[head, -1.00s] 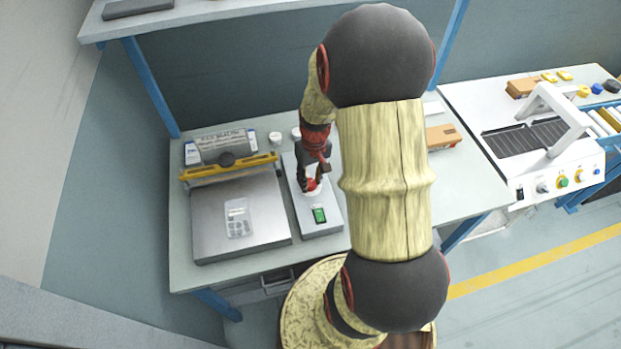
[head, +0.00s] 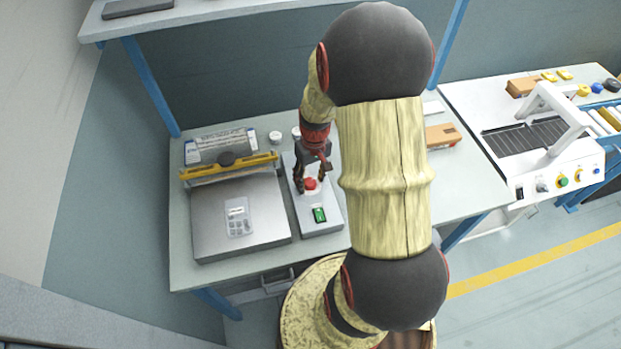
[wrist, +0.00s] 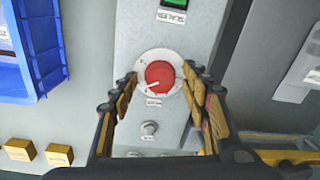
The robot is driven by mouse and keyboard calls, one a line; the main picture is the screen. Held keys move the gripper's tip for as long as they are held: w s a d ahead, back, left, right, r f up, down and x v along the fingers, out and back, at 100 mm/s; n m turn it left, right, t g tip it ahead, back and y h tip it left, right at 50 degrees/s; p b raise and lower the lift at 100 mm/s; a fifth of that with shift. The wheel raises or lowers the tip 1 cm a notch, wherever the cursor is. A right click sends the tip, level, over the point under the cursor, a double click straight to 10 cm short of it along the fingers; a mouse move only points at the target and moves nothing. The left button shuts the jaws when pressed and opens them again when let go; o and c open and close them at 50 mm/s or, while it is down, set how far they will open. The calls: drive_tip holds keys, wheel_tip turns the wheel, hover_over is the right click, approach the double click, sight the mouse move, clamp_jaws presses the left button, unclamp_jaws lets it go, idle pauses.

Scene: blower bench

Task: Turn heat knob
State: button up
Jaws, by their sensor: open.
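The heat knob (wrist: 160,75) is red with a white pointer line and sits on a pale round dial on a grey control panel (wrist: 128,40). In the head view the red knob (head: 310,184) shows just below my gripper (head: 312,178). In the wrist view my gripper (wrist: 154,85) is open, with one finger on each side of the dial. The knob lies between the fingertips, with a visible gap to each. The pointer line points to the lower left. Whether the fingertips reach down to the knob's height is hard to tell.
A green switch (head: 319,214) sits on the panel near the knob. A small round button (wrist: 149,128) lies on the other side. A sealer with a yellow bar (head: 232,165) stands to the left. Blue bins (wrist: 38,45) show in the wrist view.

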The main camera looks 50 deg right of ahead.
sight(314, 185)
wheel_tip(314, 185, up, 12)
drive_tip(key=shift+d, duration=0.3)
idle(0.4)
drive_tip(key=shift+s, duration=0.1)
idle(0.5)
drive_tip(key=s+a+r+n+t, duration=0.2)
drive_tip(key=s+a+r, duration=0.1)
drive_tip(key=a+r, duration=0.5)
drive_tip(key=s+a+r+n+t, duration=0.1)
drive_tip(key=s+a+r+t, duration=0.2)
drive_tip(key=a+r, duration=0.6)
drive_tip(key=s+a, duration=0.1)
drive_tip(key=a, duration=0.5)
drive_tip(key=shift+a+r+n+h, duration=0.15)
drive_tip(key=shift+n+h, duration=0.15)
drive_tip(key=shift+n, duration=0.1)
